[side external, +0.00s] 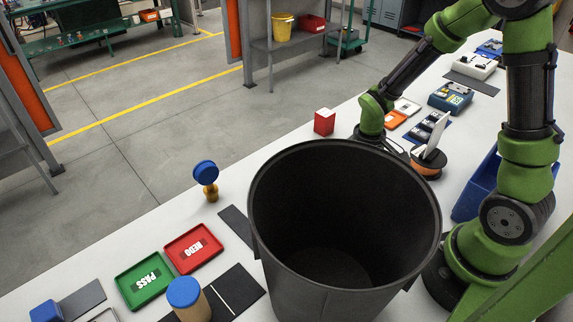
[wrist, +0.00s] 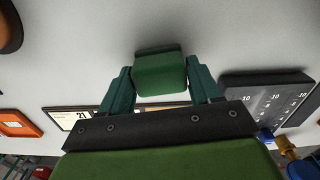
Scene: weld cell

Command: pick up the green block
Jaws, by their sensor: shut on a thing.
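The green block (wrist: 160,72) shows in the wrist view, between the two teal fingers of my gripper (wrist: 161,80). The fingers are shut on its sides. Whether the block touches the white table or is held above it I cannot tell. In the side external view my gripper and the green block are hidden behind the large black bin; only my wrist shows above the rim.
The open black bin (side external: 262,235) stands in front, close to my wrist. A red block (side external: 324,124) is left of my wrist, an orange spool (side external: 428,166) right of it. A dark numbered panel (wrist: 262,82) lies right of my gripper. Red REDO (side external: 193,248) and green PASS (side external: 144,281) trays lie front left.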

